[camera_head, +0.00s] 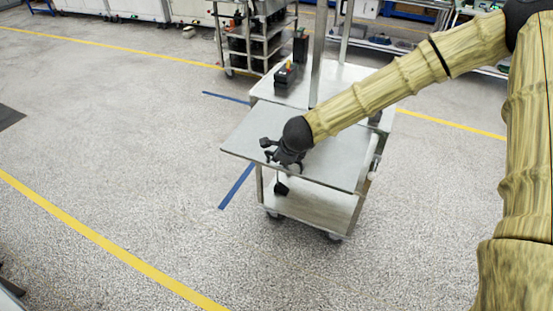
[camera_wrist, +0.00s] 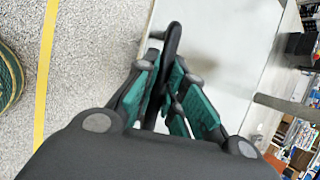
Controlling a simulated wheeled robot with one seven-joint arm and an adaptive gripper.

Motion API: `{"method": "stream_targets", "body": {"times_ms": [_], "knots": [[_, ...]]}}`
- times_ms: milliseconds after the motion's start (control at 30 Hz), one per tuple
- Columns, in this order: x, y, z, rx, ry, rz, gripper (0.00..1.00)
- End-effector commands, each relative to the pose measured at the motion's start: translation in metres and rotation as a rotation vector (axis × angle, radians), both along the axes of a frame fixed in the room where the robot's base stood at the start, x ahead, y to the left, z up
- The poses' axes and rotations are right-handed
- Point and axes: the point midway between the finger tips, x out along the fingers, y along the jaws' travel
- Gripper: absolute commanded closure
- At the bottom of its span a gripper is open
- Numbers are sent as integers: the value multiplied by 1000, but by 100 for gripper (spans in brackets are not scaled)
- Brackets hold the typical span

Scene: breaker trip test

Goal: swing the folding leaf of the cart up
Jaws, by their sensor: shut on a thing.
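The cart (camera_head: 349,78) is a grey metal trolley with a flat top and a lower shelf. Its folding leaf (camera_head: 262,127) is a flat grey panel that stands out from the near side, roughly level with the top. The leaf also shows as a pale panel in the wrist view (camera_wrist: 225,45). My gripper (camera_head: 284,160) is at the leaf's near edge. In the wrist view my gripper (camera_wrist: 172,82) has its green-padded fingers closed around a black handle (camera_wrist: 174,36) at the leaf's edge. The fingers partly hide the handle.
A black device (camera_head: 286,75) stands on the cart top beside a metal post (camera_head: 318,55). A shelf rack (camera_head: 256,40) with dark items stands behind. Yellow (camera_head: 100,240) and blue (camera_head: 237,187) tape lines mark the floor. The floor to the left is clear.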

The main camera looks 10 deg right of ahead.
Motion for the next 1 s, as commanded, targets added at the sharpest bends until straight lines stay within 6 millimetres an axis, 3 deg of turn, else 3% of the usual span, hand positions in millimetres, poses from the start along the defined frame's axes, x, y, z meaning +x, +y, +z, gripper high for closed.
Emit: {"method": "stream_targets", "body": {"times_ms": [300,800,833,900,1000], "knots": [[3,-7,22,-2,-2,-8,100],[5,-8,28,-2,-7,-10,100],[6,-8,28,-1,-8,-10,87],[6,-8,28,-1,-8,-10,74],[5,-7,27,-1,-7,-9,67]]}}
